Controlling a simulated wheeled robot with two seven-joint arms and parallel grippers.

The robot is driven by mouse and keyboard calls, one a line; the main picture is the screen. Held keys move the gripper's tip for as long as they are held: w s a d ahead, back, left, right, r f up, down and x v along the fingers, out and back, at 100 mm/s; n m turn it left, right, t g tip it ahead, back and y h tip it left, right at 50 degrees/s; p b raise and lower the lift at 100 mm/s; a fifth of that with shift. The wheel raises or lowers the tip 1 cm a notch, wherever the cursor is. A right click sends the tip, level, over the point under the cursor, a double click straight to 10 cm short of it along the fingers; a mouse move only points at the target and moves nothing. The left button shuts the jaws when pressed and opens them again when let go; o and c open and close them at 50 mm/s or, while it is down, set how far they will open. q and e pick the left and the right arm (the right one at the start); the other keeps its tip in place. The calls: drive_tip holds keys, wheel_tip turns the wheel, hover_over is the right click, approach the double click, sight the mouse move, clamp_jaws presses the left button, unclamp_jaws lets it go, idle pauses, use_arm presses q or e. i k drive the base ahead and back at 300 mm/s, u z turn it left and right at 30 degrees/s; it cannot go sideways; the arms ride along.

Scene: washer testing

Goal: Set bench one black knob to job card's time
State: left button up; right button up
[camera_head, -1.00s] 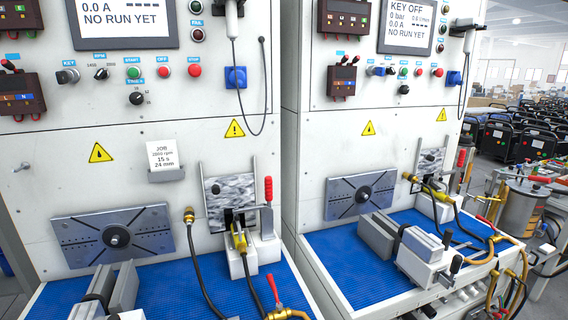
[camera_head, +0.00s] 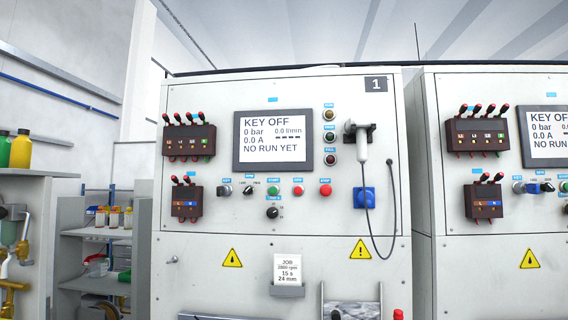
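Bench one (camera_head: 220,90) carries a "1" plate at its top right and stands in the middle of the head view. A black knob (camera_head: 272,212) sits below the row of buttons under a small blue label; its pointer setting is too small to read. Another small black selector (camera_head: 247,189) sits higher, left of the green button. The job card (camera_head: 287,269) in its holder reads 15 s and 24 mm, with a small rpm line above. Neither of my grippers is in view.
The screen (camera_head: 272,140) reads KEY OFF and NO RUN YET. Green (camera_head: 273,191) and red (camera_head: 298,191) buttons, a blue rotary switch (camera_head: 366,198) and a hanging handset (camera_head: 362,140) surround the knob. A second bench (camera_head: 440,200) stands right; shelves (camera_head: 95,234) stand left.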

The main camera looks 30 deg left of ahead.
sight(272, 212)
drive_tip(key=u, duration=0.55)
drive_tip(key=k, duration=1.35)
drive_tip(key=u, duration=0.9)
drive_tip(key=i, duration=0.45)
drive_tip(key=u, duration=0.85)
drive_tip(key=i, duration=0.85)
drive_tip(key=z, duration=0.55)
drive_tip(key=i, duration=0.5)
drive_tip(key=z, duration=0.45)
